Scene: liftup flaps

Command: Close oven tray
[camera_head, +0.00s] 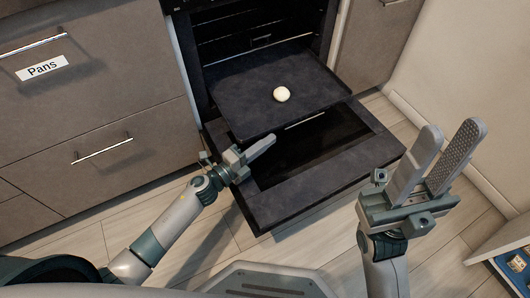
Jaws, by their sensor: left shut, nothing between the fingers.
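The oven (255,32) stands open in the upper middle, its door (312,180) folded down toward me. A dark flat tray (245,98) is pulled part way out of the oven, above the open door. A small round pale item (281,94) lies on the tray. My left gripper (268,141) is shut and empty, close to the tray's near left corner; I cannot tell whether it touches. My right gripper (452,149) is open and empty, raised to the right of the door and apart from the tray.
Cabinet drawers with metal handles (102,151) stand left of the oven, one labelled Pans (42,68). Another cabinet (381,40) and a pale wall (470,60) are on the right. A box-like piece with a blue inside (515,267) is at the lower right. Wooden floor (300,240) is clear in front.

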